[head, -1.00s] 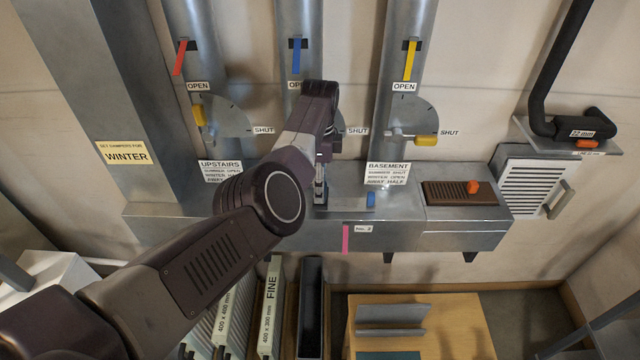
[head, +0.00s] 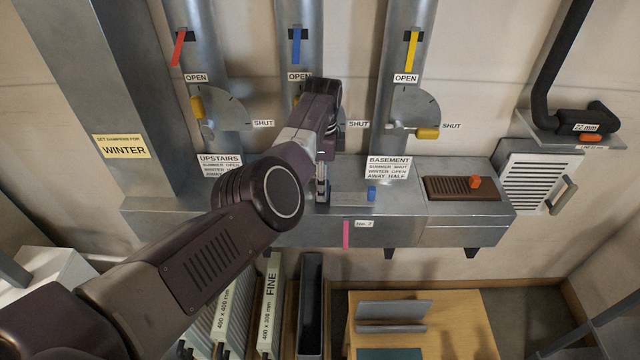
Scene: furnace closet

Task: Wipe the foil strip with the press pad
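My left arm comes in from the left, and my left gripper (head: 322,190) points down at the top of the grey metal duct box (head: 290,232). Its narrow fingers are partly hidden by my wrist, so I cannot tell whether they are open, shut or holding a pad. A pale, shiny strip (head: 348,197) lies on the box top beside the fingertips and looks like the foil strip. A small blue block (head: 371,193) stands at its right end. I cannot clearly make out the press pad. My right gripper is not in view.
A brown slotted plate with an orange knob (head: 475,182) sits on the box's right. A pink tag (head: 346,235) hangs at its front. Pipes with red, blue and yellow ribbons rise behind. Filters (head: 270,300) and a wooden table (head: 460,325) stand below.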

